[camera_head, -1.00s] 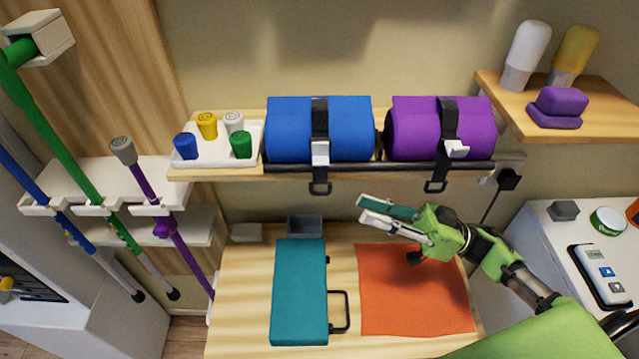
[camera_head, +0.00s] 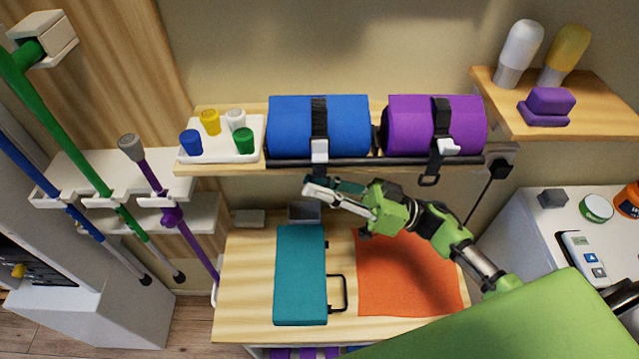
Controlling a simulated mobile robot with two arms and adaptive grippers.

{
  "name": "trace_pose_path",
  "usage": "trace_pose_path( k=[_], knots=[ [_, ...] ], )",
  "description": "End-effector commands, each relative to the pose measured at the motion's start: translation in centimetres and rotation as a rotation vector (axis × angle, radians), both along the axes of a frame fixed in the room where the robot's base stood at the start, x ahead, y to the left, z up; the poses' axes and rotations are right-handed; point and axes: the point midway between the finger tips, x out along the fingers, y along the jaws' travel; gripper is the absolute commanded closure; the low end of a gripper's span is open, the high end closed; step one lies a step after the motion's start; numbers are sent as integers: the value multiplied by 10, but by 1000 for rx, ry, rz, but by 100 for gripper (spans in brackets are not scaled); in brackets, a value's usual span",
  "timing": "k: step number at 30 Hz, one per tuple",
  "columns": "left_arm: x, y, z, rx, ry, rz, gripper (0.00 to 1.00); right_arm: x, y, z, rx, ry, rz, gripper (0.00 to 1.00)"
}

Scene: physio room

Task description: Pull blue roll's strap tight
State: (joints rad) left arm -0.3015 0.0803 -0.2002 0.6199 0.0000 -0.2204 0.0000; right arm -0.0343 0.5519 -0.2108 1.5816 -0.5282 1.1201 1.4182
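The blue roll (camera_head: 285,124) lies on the wall shelf with a black strap (camera_head: 320,112) around its middle. A white buckle (camera_head: 320,150) sits at the roll's front, above the dark rail. The strap's hanging end loop is hidden behind the fingertips of my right gripper (camera_head: 309,189). That gripper is just below the rail, pointing left, its two fingers close together; I cannot tell whether they are closed on the loop. My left gripper is out of view.
A purple roll (camera_head: 408,124) with its own strap and hanging loop (camera_head: 430,180) lies to the right. A white tray (camera_head: 222,156) of coloured cups is at the left. Below are a grey box (camera_head: 303,212), a teal case (camera_head: 300,275) and an orange cloth (camera_head: 410,285).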

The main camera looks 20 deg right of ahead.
Motion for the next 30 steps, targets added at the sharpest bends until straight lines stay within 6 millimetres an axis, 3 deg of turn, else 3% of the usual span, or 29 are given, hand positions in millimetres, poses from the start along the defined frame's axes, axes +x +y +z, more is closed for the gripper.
trace_pose_path(
  k=[11, 21, 30],
  knots=[
    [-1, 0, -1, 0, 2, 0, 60, 1, -1, -2, 0, 3, -3, 100],
    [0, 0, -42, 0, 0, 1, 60, 2, -2, -55, -1, 6, -6, 100],
    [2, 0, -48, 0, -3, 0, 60, 2, -2, -67, -1, 8, -6, 100]
  ],
)
